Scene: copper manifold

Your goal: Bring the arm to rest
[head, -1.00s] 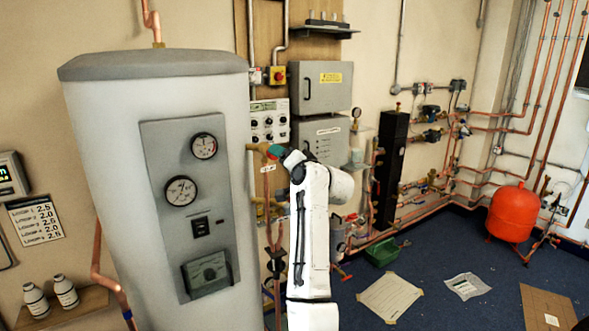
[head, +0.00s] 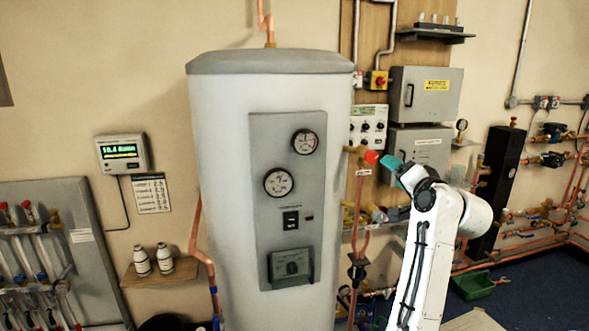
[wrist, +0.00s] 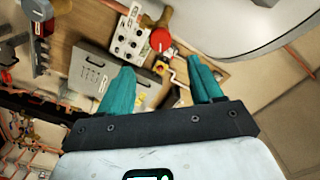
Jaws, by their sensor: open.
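My white arm rises at the right of the head view, and my gripper (head: 389,163) points left toward the pipework beside the tank. In the wrist view my gripper (wrist: 160,88) has its two teal fingers wide apart with nothing between them. A red round knob (wrist: 161,40) on a brass valve shows beyond the fingertips, apart from them. In the head view the same red knob (head: 371,157) sits just left of the teal fingers; the depth gap is hard to judge there.
A large grey-white tank (head: 225,170) with two gauges stands left of my gripper. Grey boxes (head: 424,95) and a white control panel (head: 369,125) are on the wall behind. A black column (head: 503,160) and a green tray (head: 473,285) are to the right.

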